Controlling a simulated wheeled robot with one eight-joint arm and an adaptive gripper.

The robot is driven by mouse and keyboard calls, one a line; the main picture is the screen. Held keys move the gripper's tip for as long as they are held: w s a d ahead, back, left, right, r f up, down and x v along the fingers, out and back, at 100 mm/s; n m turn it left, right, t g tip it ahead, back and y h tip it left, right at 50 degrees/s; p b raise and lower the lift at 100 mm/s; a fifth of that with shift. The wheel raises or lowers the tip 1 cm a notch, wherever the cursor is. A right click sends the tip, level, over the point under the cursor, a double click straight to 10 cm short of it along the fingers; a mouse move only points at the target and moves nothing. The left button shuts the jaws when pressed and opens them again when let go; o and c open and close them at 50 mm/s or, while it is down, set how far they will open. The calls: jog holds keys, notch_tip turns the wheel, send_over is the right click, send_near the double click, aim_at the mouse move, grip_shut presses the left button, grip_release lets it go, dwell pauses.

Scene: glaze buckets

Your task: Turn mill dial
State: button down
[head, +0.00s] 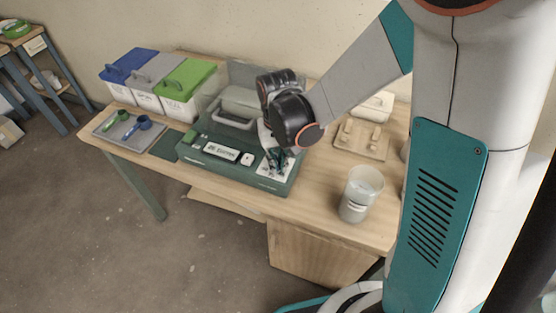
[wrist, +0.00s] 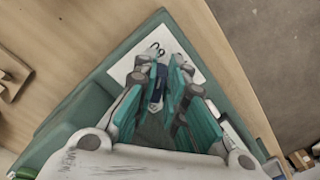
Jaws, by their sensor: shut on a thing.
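The mill (head: 232,158) is a dark green box-shaped machine on the wooden table, with a grey handled part on top and a small display on its front panel. The dial (wrist: 155,87) is a small dark knob on a white plate (head: 268,172) at the right end of that panel. My gripper (head: 278,158) comes down over the plate. In the wrist view my gripper (wrist: 160,80) has its teal fingers on both sides of the dial and is shut on it. The fingers hide part of the dial, so its pointer setting is unclear.
Lidded buckets with blue, grey and green tops (head: 187,78) stand at the back left. A grey tray (head: 128,138) with scoops lies left of the mill. A clear container (head: 361,192) stands near the right front edge. A wooden rack (head: 362,141) is behind it.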

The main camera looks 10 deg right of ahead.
jog(key=m, duration=0.3)
jog(key=shift+a+m, duration=0.25)
jog(key=shift+m, duration=0.05)
jog(key=shift+w+a+m, duration=0.1)
jog(key=shift+a+m, duration=0.1)
jog(key=shift+m, duration=1.6)
jog(key=c, duration=1.6)
grip_release()
jog(key=shift+c, duration=0.2)
notch_tip(320, 180, up, 12)
